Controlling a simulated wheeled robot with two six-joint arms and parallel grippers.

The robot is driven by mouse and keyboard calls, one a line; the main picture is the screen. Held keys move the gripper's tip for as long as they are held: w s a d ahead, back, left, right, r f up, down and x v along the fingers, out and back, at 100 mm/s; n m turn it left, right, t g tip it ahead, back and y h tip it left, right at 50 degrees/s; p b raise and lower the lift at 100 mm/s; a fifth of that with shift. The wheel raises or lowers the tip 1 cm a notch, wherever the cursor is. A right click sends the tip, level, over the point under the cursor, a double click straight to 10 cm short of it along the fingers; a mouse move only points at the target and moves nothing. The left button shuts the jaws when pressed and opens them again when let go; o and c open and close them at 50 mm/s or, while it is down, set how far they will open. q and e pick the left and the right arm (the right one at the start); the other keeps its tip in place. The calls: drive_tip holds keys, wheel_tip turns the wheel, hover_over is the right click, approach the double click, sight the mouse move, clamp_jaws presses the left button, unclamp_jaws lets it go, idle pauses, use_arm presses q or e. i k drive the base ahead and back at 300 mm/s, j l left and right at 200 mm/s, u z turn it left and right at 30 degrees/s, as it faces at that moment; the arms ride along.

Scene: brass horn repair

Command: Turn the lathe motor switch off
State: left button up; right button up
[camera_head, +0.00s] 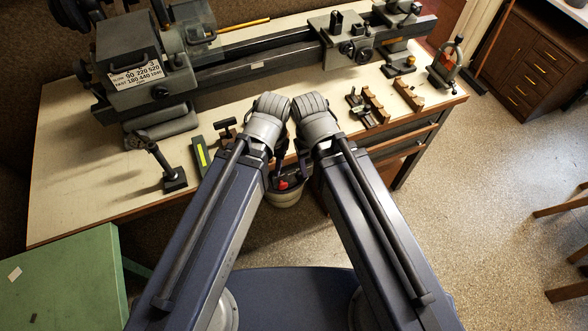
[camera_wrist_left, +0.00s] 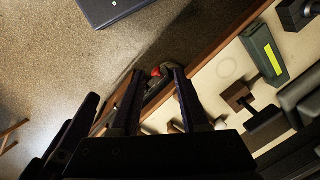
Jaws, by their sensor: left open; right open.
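The lathe (camera_head: 262,62) stands along the back of the bench. A red knob or button (camera_head: 283,185) on a dark box shows below the bench's front edge; I cannot tell its setting. In the left wrist view the red part (camera_wrist_left: 155,71) appears between the fingertips of my left gripper (camera_wrist_left: 159,76). That gripper is open, and I cannot tell whether it touches the box. My right gripper (camera_head: 304,160) points down at the front edge, beside the left one, open. Its fingertips are partly hidden by the wrist.
A pale bucket (camera_head: 286,198) sits below the bench edge. A small stand (camera_head: 172,175), a green box with a yellow strip (camera_head: 201,155) and wooden blocks (camera_head: 376,106) lie on the bench (camera_head: 75,190). A green cabinet (camera_head: 70,275) is at lower left.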

sight(300, 178)
drive_tip(key=k+l+z, duration=0.4)
drive_tip(key=k+l, duration=0.35)
drive_tip(key=k, duration=0.15)
